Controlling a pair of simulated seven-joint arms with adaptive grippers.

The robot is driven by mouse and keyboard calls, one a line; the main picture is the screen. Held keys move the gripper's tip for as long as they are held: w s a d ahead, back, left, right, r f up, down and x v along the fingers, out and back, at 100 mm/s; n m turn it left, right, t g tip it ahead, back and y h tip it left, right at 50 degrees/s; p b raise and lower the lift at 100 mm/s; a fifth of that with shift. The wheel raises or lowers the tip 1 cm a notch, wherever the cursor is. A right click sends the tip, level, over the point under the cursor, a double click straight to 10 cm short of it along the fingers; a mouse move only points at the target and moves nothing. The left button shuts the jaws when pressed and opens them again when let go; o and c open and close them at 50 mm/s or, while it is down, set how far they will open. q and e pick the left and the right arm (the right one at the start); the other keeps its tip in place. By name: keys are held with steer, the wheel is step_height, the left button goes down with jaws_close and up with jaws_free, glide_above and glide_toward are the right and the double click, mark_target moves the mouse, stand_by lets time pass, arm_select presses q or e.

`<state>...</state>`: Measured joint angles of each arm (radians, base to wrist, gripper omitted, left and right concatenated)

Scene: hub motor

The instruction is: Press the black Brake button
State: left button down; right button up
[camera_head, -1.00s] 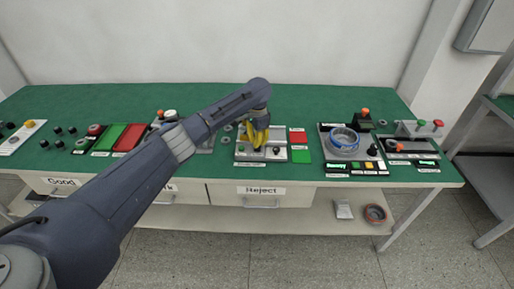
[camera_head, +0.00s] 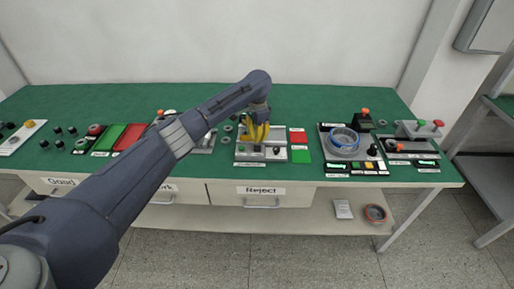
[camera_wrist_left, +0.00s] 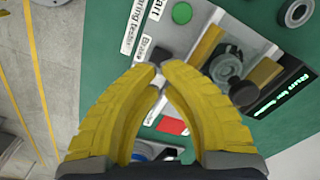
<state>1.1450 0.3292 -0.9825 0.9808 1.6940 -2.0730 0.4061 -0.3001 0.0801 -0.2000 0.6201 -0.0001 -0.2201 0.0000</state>
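My left gripper (camera_head: 254,138) is over the grey test station (camera_head: 247,157) at the middle of the table. In the left wrist view its yellow fingers (camera_wrist_left: 159,72) curve in and their tips meet or nearly meet, with nothing clearly held. The tips lie beside the white "Brake" label (camera_wrist_left: 150,50). A green button (camera_wrist_left: 182,12) sits by the "Start" label. Whether the tips touch the panel cannot be told. My right gripper is not in view.
A round motor part (camera_wrist_left: 228,64) and a black knob (camera_wrist_left: 243,93) are on the same station. Red (camera_head: 298,136) and green pads lie to its right. Another station with a blue-ringed part (camera_head: 344,139) stands further right. Bare green tabletop lies behind.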

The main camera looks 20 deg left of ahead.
mark_target(257, 147)
arm_select(q)
step_height(257, 147, up, 11)
steer(key=shift+f, duration=0.2)
stand_by(0.7)
stand_by(0.4)
